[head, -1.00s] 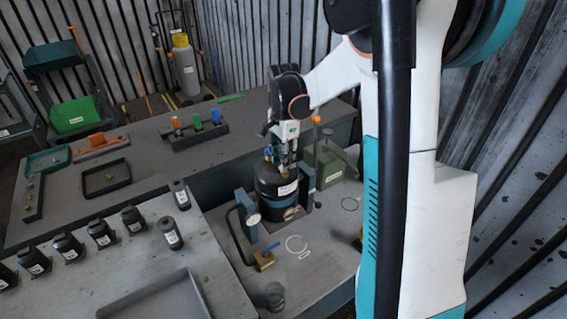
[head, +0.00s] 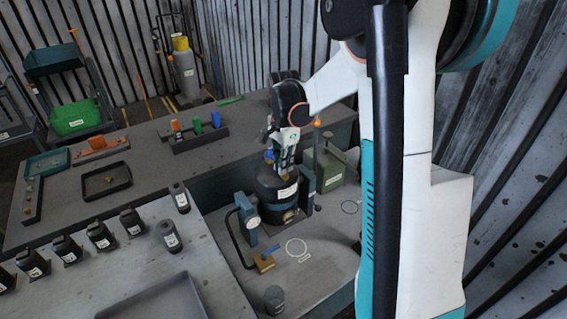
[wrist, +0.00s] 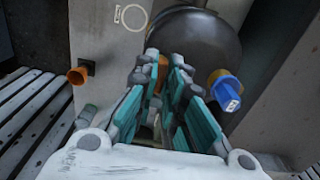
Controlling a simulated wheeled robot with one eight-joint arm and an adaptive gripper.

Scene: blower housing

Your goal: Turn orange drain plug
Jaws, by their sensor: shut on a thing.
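A dark rounded vessel (head: 272,188) with a white label stands upright between blue-grey clamp posts on the right-hand bench. My gripper (head: 285,170) points down at the vessel's top; its fingers also show in the wrist view (wrist: 163,75). The fingers are shut on a small orange piece (wrist: 161,68), which appears to be the orange drain plug. Most of it is hidden between the teal finger pads. A blue knob (wrist: 226,90) with an orange-brown base sits beside the fingers, on the right in the wrist view.
A green box (head: 330,165) stands close behind the vessel, with an orange knob (head: 317,122) above. An orange knob (wrist: 78,75) shows left in the wrist view. A brass valve (head: 264,262) with a blue handle and a gauge (head: 253,221) are in front. Several dark bottles line the left bench.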

